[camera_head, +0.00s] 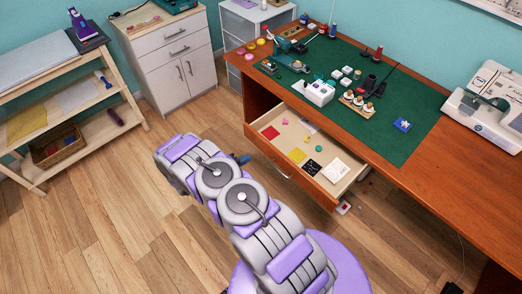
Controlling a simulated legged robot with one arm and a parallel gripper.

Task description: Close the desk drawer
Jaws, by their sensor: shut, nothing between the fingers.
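The desk drawer (330,187) is open, pulled out from under the wooden desk (440,183) toward the lower left. Its wooden front with a metal handle (284,172) faces my arm. Inside lie a red square, a yellow square, a black patterned piece, a white card and small bits. My purple-grey arm reaches up from the bottom centre, left of the drawer. A small dark tip, which looks like my gripper (241,159), shows behind the arm, left of the drawer front and apart from it. It is shut and empty, mostly hidden by the arm.
A green mat (412,108) on the desk holds sewing items. A white sewing machine (490,105) stands at the right. A white cabinet (172,58) and wooden shelves (65,92) stand at the back left. The wooden floor left of the drawer is clear.

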